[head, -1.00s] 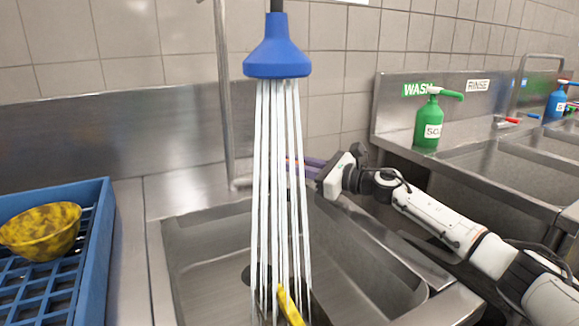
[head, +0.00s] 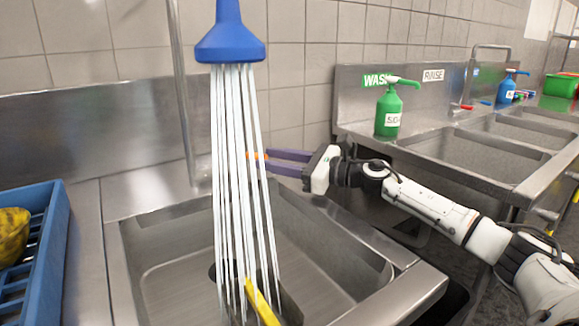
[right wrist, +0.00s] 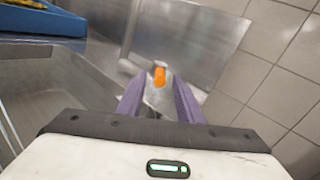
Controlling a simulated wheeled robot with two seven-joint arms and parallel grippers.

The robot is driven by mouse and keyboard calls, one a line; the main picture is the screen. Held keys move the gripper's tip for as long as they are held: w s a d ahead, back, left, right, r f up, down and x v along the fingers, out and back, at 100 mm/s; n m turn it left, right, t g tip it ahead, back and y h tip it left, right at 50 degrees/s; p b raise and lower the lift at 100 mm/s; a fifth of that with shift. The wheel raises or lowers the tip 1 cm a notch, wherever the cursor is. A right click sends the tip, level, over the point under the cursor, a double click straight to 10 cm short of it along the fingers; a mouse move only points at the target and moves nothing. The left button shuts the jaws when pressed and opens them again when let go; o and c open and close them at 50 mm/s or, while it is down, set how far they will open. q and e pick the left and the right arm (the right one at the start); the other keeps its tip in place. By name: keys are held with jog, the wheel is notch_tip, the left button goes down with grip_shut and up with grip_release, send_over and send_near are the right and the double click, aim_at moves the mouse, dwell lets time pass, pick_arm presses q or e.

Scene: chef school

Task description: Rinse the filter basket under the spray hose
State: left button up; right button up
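The blue spray head (head: 230,42) hangs over the sink (head: 330,262), and white streams of water fall from it. A yellow bar (head: 262,303), perhaps a handle, stands in the streams at the bottom of the head view. A dark shape beside it is partly cut off; I cannot tell whether it is the filter basket. My right gripper (head: 278,160) is behind and right of the water, its purple fingers apart. An orange-tipped piece (right wrist: 160,77) lies just beyond and between the fingertips in the right wrist view; contact is unclear. My left gripper is not in view.
A blue rack (head: 52,255) with a yellow mottled bowl (head: 12,236) stands at the left. A green soap bottle (head: 388,112) and more sink basins (head: 490,150) are at the right, with a blue bottle (head: 508,88) farther back. A tiled wall closes the back.

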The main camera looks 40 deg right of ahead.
jog(key=shift+b+v, duration=0.45)
jog(key=shift+v, duration=1.9)
